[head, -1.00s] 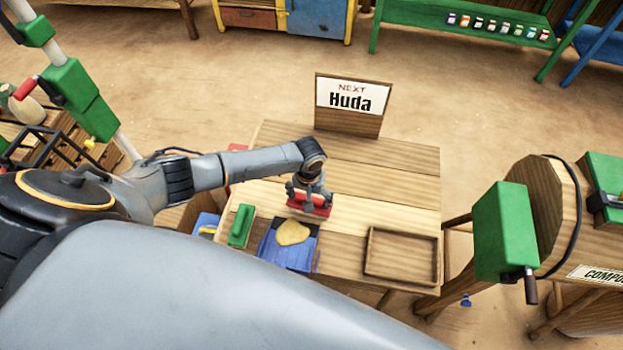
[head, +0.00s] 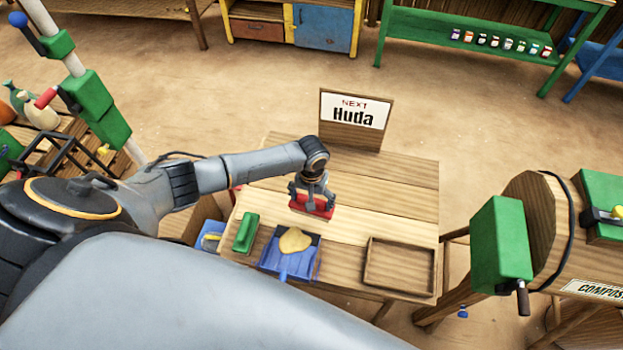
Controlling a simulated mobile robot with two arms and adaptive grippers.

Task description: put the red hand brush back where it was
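The red hand brush (head: 312,208) is at the middle of the wooden table (head: 400,205). My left gripper (head: 312,200) comes down over it from above, with its fingers closed around the brush's upper part. Whether the brush touches the tabletop or hangs just above it, I cannot tell. My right gripper is not in view.
A blue dustpan (head: 271,258) with a yellow heap (head: 295,240), a green block-like object (head: 245,232) and an empty wooden tray (head: 432,272) are on the table. A "NEXT Huda" sign (head: 354,112) stands behind. The table's right rear is clear. A composter (head: 535,225) stands right.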

